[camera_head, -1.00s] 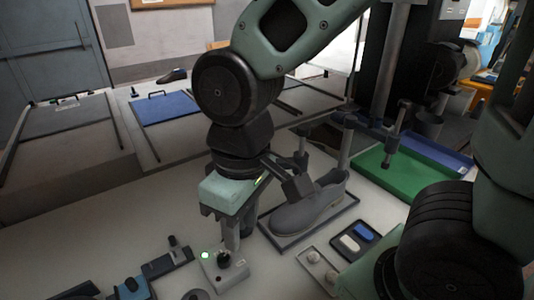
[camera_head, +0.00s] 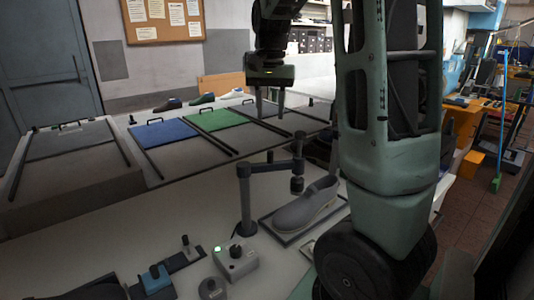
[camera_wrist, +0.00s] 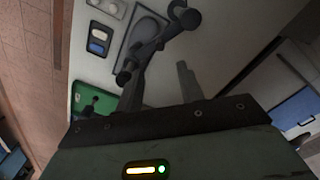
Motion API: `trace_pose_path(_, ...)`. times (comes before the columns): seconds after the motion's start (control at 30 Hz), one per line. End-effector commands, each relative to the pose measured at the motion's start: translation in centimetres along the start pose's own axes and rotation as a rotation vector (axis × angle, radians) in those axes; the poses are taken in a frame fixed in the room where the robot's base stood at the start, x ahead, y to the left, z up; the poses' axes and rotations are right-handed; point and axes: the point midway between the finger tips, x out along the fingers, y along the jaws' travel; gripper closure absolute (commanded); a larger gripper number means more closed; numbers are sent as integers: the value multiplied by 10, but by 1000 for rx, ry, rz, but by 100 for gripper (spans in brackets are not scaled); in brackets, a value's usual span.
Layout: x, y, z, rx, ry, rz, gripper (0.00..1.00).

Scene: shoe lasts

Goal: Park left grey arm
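The left grey arm (camera_head: 272,168) is a dark grey swing arm on an upright post (camera_head: 246,205). It points right, and its downward head (camera_head: 297,183) hangs above the back part of a grey shoe (camera_head: 306,206). The shoe lies on a dark-rimmed tray (camera_head: 275,234). My gripper (camera_head: 270,112) is raised above and behind the arm, with its two fingers apart and nothing between them. In the wrist view my gripper (camera_wrist: 157,76) is also open, and a grey jointed arm (camera_wrist: 152,50) shows beyond the fingers.
A control box (camera_head: 236,262) with a green light and black knob stands in front of the post. Blue (camera_head: 164,134) and green (camera_head: 217,119) panels lie at the back. A green tray (camera_wrist: 92,102) shows in the wrist view. My arm hides the right side of the bench.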

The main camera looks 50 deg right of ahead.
Motion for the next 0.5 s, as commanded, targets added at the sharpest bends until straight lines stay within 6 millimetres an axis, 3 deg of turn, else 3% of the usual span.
trace_pose_path(0.5,103,0,1,-1,-3,2,62)
